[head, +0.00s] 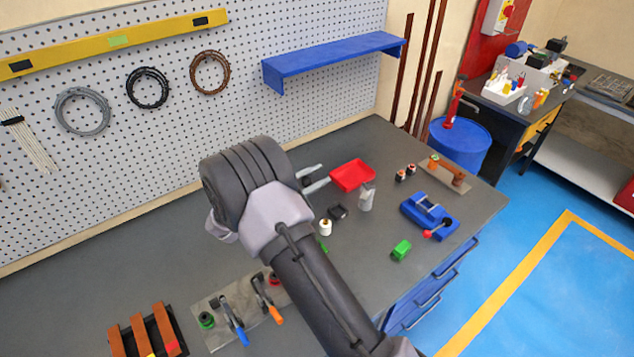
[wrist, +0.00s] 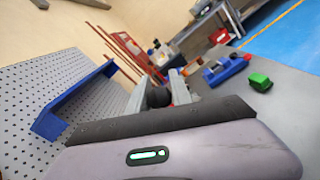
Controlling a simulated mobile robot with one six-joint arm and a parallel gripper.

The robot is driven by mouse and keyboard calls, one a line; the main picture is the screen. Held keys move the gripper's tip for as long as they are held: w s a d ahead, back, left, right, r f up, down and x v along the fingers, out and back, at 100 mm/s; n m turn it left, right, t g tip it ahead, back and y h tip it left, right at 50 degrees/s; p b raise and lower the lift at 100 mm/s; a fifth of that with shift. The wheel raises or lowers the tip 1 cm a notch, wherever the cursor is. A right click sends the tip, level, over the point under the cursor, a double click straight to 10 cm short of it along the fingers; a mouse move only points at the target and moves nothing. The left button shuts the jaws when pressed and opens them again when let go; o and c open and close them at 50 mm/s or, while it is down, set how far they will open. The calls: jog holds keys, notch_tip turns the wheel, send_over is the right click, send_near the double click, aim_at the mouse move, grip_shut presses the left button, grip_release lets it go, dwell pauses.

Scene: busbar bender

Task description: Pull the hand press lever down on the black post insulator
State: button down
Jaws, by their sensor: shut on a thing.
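My gripper (head: 316,178) is above the bench, pointing right. In the wrist view its two fingers (wrist: 158,92) are closed around a dark rounded thing (wrist: 157,98); I cannot tell whether this is a black post insulator or a lever knob. In the head view the held thing is hidden. A small black piece (head: 338,212) stands on the bench near a white piece (head: 326,228) and a grey upright piece (head: 366,199). A blue device with a red knob (head: 430,215) is farther right; it also shows in the wrist view (wrist: 226,69). No hand press is clearly recognisable.
A red tray (head: 352,175) lies just right of the gripper. A green block (head: 401,250) is near the front edge. A blue shelf (head: 333,60) juts from the pegboard. Toggle clamps (head: 264,298) and copper bars (head: 144,335) lie at lower left. My arm hides the middle bench.

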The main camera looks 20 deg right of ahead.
jog(key=s+d+f+m+b, duration=0.2)
jog(key=s+f+m+b, duration=0.9)
jog(key=b, duration=0.6)
jog(key=shift+s+f+m, duration=0.2)
jog(key=shift+f+m, duration=1)
jog(key=shift+f, duration=0.4)
jog(key=shift+d, duration=0.1)
jog(key=c, duration=1.1)
grip_release()
jog(key=shift+c, duration=0.2)
jog(key=s+a+p, duration=0.3)
jog(key=a+p, duration=0.1)
jog(key=a, duration=1.3)
jog(key=shift+s, duration=0.2)
jog(key=shift+c, duration=0.2)
